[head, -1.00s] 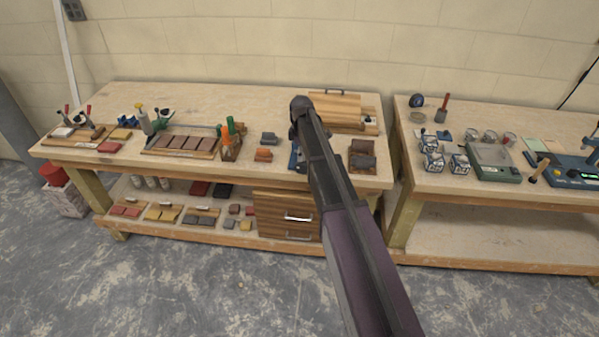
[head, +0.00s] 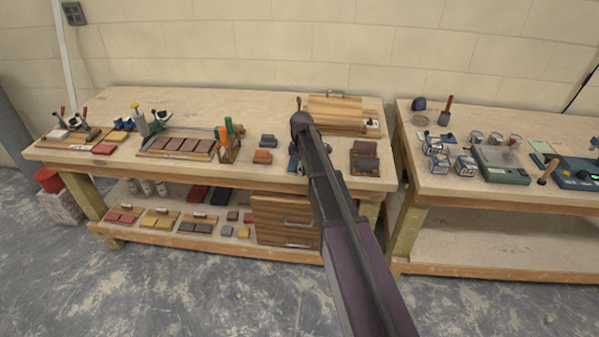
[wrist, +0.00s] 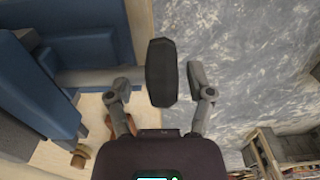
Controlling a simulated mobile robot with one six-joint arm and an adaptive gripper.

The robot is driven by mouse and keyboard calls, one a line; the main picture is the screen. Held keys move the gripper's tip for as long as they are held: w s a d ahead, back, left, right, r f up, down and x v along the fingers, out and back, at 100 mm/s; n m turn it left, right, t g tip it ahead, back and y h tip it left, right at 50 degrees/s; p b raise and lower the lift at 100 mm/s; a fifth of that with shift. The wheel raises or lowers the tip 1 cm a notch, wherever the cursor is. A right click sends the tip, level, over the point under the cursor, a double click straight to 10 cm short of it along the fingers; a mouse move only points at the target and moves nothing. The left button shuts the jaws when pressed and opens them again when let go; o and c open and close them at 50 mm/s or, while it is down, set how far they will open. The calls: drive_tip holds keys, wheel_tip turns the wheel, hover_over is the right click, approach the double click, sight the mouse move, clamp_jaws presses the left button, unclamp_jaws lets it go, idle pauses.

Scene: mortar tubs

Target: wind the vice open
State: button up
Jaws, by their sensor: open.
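The blue vice (wrist: 75,60) fills the left of the wrist view, at the bench edge. In the head view only a small blue part of the vice (head: 293,161) shows beside my arm; the rest is hidden. A dark, rounded bar, apparently the vice handle (wrist: 161,73), stands upright in the wrist picture between the two fingers of my gripper (wrist: 160,86). The fingers are open, one on each side of the bar, with gaps visible on both sides. My arm hides the fingers in the head view.
The bench top (head: 200,103) carries a wooden case (head: 338,112), brown blocks (head: 365,160) and a tool holder (head: 229,147) near my arm. A wooden drawer unit (head: 270,220) sits below. A second bench (head: 420,185) stands right. The floor (head: 190,290) in front is clear.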

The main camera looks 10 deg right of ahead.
idle(0.3)
clamp_jaws()
drive_tip(key=shift+a, duration=0.25)
drive_tip(key=shift+d, duration=0.25)
drive_tip(key=shift+f+h, duration=0.1)
drive_tip(key=shift+h, duration=0.3)
